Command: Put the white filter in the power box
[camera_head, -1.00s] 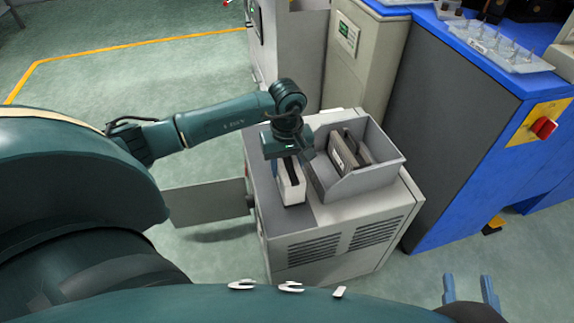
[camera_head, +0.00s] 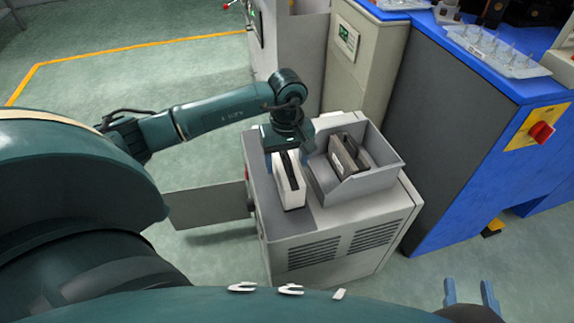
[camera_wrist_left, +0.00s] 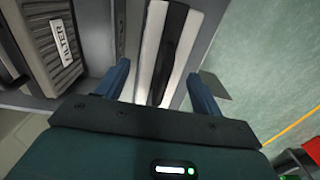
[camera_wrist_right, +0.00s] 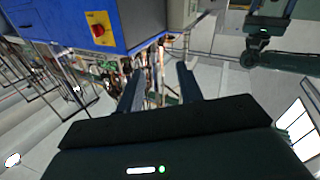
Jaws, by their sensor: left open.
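The white filter (camera_head: 291,190), a white block with a dark strip along its middle, stands on top of the low grey cabinet, which I take to be the power box (camera_head: 330,218). My left gripper (camera_head: 286,157) is open above the filter's far end. In the left wrist view the white filter (camera_wrist_left: 148,50) shows between the open fingers (camera_wrist_left: 160,75), with gaps on both sides. My right gripper (camera_head: 470,292) is open and empty at the lower right, away from the cabinet. It also shows open in the right wrist view (camera_wrist_right: 160,82).
A grey panel (camera_head: 208,207) sticks out left of the cabinet. A blue workbench (camera_head: 480,165) stands to the right. Floor is clear at left.

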